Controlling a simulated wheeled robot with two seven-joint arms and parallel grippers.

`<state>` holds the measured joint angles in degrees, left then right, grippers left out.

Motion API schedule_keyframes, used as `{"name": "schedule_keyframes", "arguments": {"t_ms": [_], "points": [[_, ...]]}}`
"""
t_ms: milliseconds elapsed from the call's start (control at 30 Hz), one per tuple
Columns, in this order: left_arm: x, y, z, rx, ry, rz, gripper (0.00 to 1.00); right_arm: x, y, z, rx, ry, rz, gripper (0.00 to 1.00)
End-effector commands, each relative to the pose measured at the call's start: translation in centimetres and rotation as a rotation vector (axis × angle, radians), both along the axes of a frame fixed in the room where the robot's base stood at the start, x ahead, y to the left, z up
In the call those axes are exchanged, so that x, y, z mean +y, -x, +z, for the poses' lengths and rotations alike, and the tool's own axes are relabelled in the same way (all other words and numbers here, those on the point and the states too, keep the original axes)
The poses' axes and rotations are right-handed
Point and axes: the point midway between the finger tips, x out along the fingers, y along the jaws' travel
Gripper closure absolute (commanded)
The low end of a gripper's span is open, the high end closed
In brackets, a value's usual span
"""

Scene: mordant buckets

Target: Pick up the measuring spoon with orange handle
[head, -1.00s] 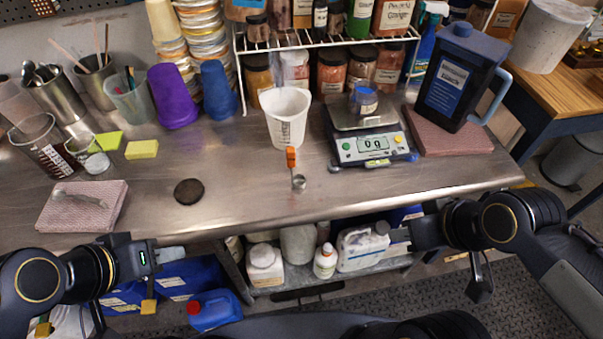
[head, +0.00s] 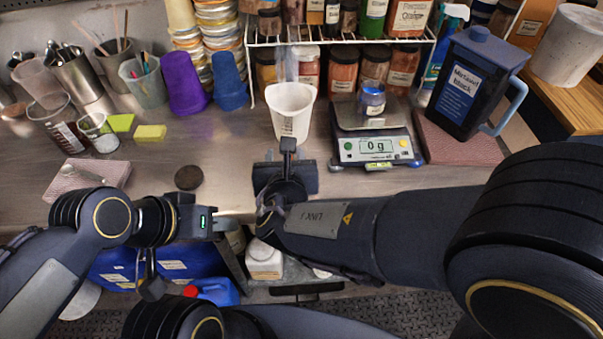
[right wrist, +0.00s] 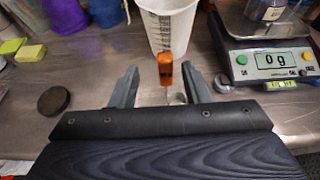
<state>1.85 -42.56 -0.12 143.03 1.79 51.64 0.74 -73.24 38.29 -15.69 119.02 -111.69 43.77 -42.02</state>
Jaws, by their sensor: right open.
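The measuring spoon with orange handle (right wrist: 165,68) shows in the right wrist view on the steel bench, in front of the white measuring beaker (right wrist: 166,22). The right gripper is open, one finger on each side of the spoon, with gaps visible. In the head view the right gripper (head: 287,152) hides the spoon. My left gripper (head: 226,223) is at the bench's front edge, away from the spoon; its finger opening cannot be made out.
The scale (head: 374,147) reading 0 g stands right of the beaker (head: 292,110), with a small jar on it. A dark round disc (head: 189,178) lies left on the bench. A black mordant jug (head: 466,90) stands at the right. Cups and a rack of jars line the back.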

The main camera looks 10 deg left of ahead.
Motion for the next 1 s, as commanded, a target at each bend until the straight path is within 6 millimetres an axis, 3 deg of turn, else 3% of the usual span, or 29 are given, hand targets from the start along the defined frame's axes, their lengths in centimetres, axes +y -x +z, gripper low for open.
{"name": "schedule_keyframes", "arguments": {"t_ms": [400, 733, 1000], "points": [[0.0, 0.0, 0.7, 0.000, 0.000, 0.000, 0.64, 0.6, -5.0, -2.5, 0.004, -0.003, -0.007, 0.57], [0.0, 0.0, 0.7, 0.000, 0.000, 0.000, 0.64, 0.9, -5.9, -2.9, 0.004, -0.006, -0.005, 0.57], [0.0, 0.0, 0.7, 0.000, 0.000, 0.000, 0.64, 0.9, -5.8, -2.9, 0.005, -0.005, -0.006, 0.90]]}}
